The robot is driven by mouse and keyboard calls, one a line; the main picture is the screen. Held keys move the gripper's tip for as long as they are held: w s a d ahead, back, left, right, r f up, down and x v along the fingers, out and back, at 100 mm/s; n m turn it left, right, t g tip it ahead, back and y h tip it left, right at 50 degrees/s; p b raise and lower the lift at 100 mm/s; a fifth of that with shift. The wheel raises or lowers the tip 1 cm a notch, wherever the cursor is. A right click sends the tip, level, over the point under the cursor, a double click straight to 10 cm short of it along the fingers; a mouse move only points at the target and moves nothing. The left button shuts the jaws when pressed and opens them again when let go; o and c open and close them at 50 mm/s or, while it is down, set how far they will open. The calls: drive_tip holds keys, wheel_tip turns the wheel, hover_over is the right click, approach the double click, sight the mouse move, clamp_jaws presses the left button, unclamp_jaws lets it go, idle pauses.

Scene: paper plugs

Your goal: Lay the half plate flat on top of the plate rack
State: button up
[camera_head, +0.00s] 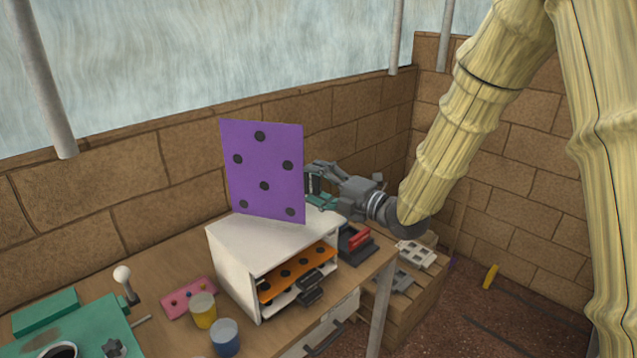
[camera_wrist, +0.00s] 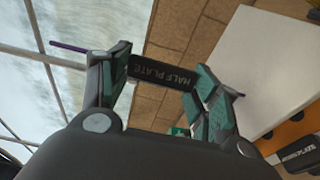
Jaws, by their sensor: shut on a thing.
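The half plate (camera_head: 263,172) is a purple sheet with several black dots. It stands upright over the white plate rack (camera_head: 230,262), its lower edge at or just above the top; I cannot tell if they touch. My gripper (camera_head: 313,181) is shut on its handle at the right side. In the wrist view my gripper (camera_wrist: 160,78) holds the dark handle labelled "HALF PLATE" (camera_wrist: 170,74), and thin purple edges of the half plate (camera_wrist: 68,47) show past the fingers. The plate rack's white top (camera_wrist: 262,65) lies at the right there.
An orange plate (camera_head: 290,273) with dark holes and a black handle sits inside the rack. Beside it are a black and red holder (camera_head: 357,240), yellow (camera_head: 203,310) and blue cups (camera_head: 225,338), and a pink block (camera_head: 188,298). A brick wall (camera_head: 90,192) stands behind.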

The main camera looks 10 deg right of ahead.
drive_tip(key=shift+f+b, duration=0.6)
idle(0.3)
drive_tip(key=o, duration=1.2)
drive_tip(key=v, duration=1.2)
drive_tip(key=s+d+f+m+g+h, duration=0.1)
drive_tip(key=s+f+m+h, duration=0.3)
drive_tip(key=f, duration=0.7)
drive_tip(key=s+f+m+g+h, duration=0.1)
drive_tip(key=f+m+g, duration=0.1)
drive_tip(key=f+m, duration=0.6)
drive_tip(key=s+d+f+m+g+h, duration=0.1)
drive_tip(key=s+f+m+h, duration=0.2)
drive_tip(key=f, duration=1)
drive_tip(key=s+f+m+g+h, duration=0.1)
drive_tip(key=s+f+m+g, duration=0.2)
drive_tip(key=s+f, duration=0.3)
drive_tip(key=s+d+f+m+g+h, duration=0.1)
drive_tip(key=s+f+m+g, duration=0.2)
drive_tip(key=s, duration=1)
drive_tip(key=s+d+f+m+g+h, duration=0.1)
drive_tip(key=s+f+m+g+h, duration=0.1)
drive_tip(key=s+f+m, duration=0.4)
drive_tip(key=shift+s+f+g, duration=0.3)
drive_tip(key=shift+s+f, duration=0.7)
drive_tip(key=shift+f, duration=0.25)
drive_tip(key=shift+s+f+g, duration=0.3)
drive_tip(key=shift+s+f, duration=0.75)
drive_tip(key=shift+f, duration=0.15)
